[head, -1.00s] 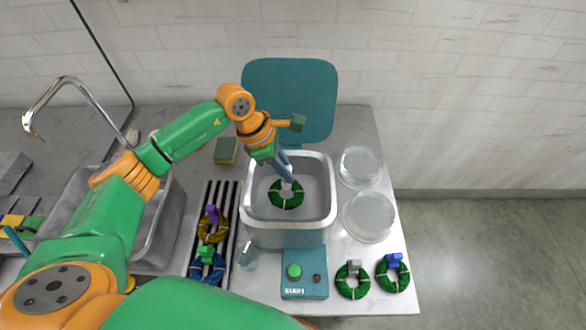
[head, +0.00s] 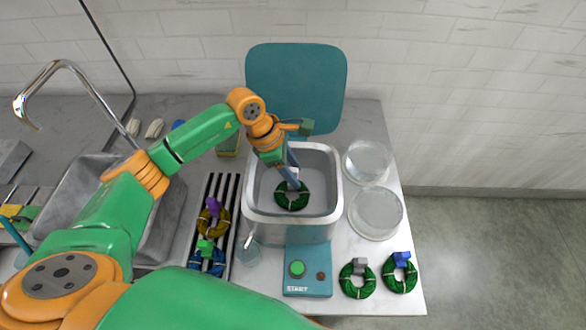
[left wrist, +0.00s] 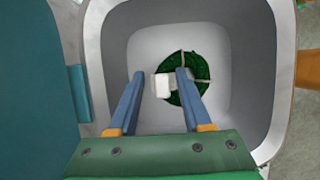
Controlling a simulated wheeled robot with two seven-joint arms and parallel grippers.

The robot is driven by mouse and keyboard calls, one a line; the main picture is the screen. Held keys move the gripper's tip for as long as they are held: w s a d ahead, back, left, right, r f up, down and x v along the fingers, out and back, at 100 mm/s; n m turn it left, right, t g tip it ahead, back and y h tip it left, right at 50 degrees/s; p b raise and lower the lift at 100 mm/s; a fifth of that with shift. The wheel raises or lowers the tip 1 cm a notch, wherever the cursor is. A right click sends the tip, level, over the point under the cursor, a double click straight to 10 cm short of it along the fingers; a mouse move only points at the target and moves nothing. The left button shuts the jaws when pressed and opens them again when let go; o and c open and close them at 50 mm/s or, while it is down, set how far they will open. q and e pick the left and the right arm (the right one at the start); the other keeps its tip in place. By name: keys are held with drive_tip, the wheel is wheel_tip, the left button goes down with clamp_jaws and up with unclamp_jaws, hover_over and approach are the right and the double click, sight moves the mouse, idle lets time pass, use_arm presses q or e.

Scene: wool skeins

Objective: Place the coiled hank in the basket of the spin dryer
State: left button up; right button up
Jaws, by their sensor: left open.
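A green coiled hank (head: 290,201) with pale ties and a white tag lies on the floor of the grey square basket (head: 262,208) of the spin dryer. The dryer's teal lid (head: 296,85) stands open behind it. My left gripper (head: 297,186) reaches down into the basket over the hank. In the left wrist view my left gripper (left wrist: 160,75) is open, its two blue fingers apart. The white tag (left wrist: 162,86) shows between them, and the green hank (left wrist: 187,80) is partly hidden by the right finger. Contact cannot be told. My right gripper is out of view.
Two green hanks (head: 357,285) (head: 400,278) with grey and blue tags lie at front right. Yellow (head: 220,222) and blue (head: 207,265) hanks lie on the slatted rack.

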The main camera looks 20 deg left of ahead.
use_arm(q)
drive_tip(key=shift+r+p, duration=0.3)
drive_tip(key=b+v, duration=0.3)
drive_tip(key=v, duration=0.8)
drive_tip(key=shift+r+b, duration=0.4)
drive_tip(key=shift+s+a, duration=0.1)
drive_tip(key=shift+a, duration=0.1)
